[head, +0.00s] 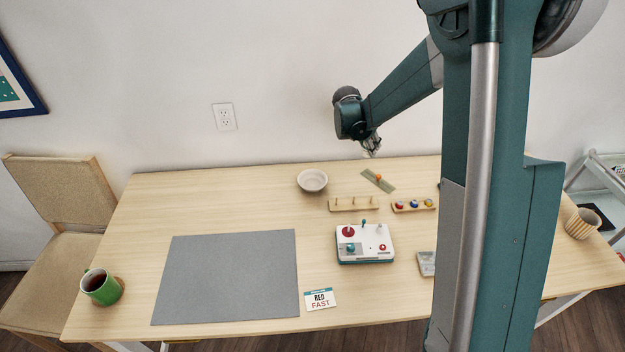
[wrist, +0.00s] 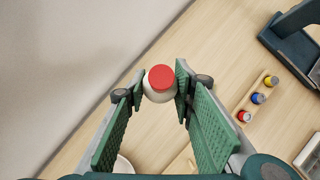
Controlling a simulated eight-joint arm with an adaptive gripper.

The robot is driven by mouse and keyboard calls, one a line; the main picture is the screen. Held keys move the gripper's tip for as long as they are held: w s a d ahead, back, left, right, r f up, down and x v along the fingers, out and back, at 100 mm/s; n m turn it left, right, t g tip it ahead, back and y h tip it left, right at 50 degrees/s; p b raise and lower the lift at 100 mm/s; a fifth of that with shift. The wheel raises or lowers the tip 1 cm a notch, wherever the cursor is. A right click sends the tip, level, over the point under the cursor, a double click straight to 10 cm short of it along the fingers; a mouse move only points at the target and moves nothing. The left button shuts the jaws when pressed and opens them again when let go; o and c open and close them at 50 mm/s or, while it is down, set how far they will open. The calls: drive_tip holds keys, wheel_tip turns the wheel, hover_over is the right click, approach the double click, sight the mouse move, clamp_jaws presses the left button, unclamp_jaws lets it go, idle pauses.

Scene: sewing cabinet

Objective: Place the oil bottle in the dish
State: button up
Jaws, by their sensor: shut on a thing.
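The oil bottle (wrist: 159,95) is white with a red cap. In the wrist view it is between the two fingertips of my gripper (wrist: 160,88), which is shut on it. The dish (head: 312,181), a small white bowl, stands at the back of the table, below and left of my gripper. Its rim shows partly at the bottom of the wrist view (wrist: 123,164).
A white device (head: 364,244) is in front. A grey mat (head: 230,275) and green mug (head: 101,287) are left. The back left is clear.

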drive_tip(key=s+a, duration=0.2)
drive_tip(key=a, duration=0.8)
drive_tip(key=s+a+n, duration=0.1)
drive_tip(key=s+a, duration=0.1)
drive_tip(key=a, duration=0.9)
drive_tip(key=shift+s+a+r, duration=0.25)
drive_tip(key=shift+a+r, duration=0.05)
drive_tip(key=shift+r, duration=0.05)
drive_tip(key=b, duration=0.1)
approach(318, 179)
drive_tip(key=shift+w+d+r, duration=0.1)
drive_tip(key=shift+w+d, duration=0.45)
drive_tip(key=shift+d, duration=0.3)
drive_tip(key=shift+f+b, duration=0.65)
drive_tip(key=shift+f, duration=1.2)
drive_tip(key=shift+f, duration=0.15)
drive_tip(key=o, duration=0.6)
drive_tip(key=shift+c, duration=0.2)
drive_tip(key=shift+o, duration=0.3)
